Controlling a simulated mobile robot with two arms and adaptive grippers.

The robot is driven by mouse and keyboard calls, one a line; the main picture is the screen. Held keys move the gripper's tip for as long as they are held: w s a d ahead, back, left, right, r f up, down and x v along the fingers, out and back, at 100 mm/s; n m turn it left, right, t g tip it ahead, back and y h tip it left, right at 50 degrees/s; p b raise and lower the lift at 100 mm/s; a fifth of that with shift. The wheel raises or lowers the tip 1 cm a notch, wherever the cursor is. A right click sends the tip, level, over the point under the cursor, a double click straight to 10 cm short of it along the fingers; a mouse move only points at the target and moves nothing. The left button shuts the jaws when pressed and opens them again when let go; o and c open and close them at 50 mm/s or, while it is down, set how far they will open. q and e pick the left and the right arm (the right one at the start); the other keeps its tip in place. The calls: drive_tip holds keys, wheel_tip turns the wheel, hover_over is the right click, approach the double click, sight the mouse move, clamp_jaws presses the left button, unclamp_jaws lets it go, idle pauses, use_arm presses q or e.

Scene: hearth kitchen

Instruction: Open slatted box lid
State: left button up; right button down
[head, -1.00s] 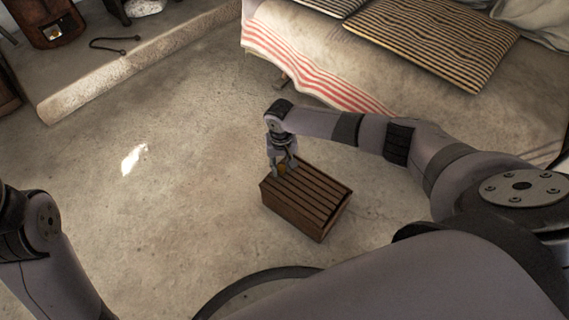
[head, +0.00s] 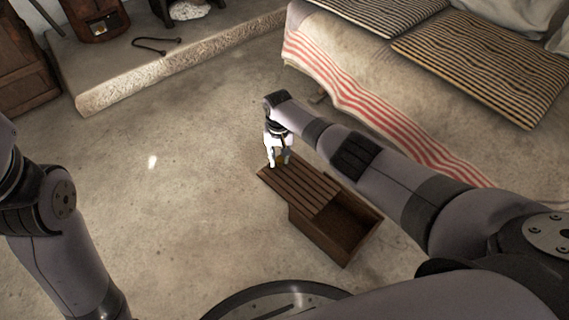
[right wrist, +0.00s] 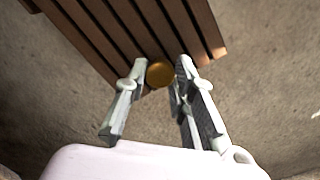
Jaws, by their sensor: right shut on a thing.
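The brown wooden box (head: 345,232) sits on the floor in the middle of the head view. Its slatted lid (head: 303,190) is slid part of the way off toward the upper left, and the box's right part stands open and looks empty. My right gripper (head: 278,163) is at the lid's far left end, shut on a round brass knob. In the right wrist view the knob (right wrist: 160,73) shows between the two fingers, with the lid's slats (right wrist: 140,30) beyond. My left arm is at the left edge of the head view; its gripper is out of frame.
A couch with a red-striped cloth (head: 380,110) and striped cushions stands at the upper right. A raised stone hearth ledge (head: 180,75) runs along the upper left with an iron tool on it. The floor (head: 170,215) left of the box is clear.

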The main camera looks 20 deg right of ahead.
drive_tip(key=shift+w+a, duration=0.2)
drive_tip(key=shift+w, duration=0.25)
drive_tip(key=c, duration=1.3)
unclamp_jaws()
drive_tip(key=shift+c, duration=0.2)
wheel_tip(320, 180, up, 12)
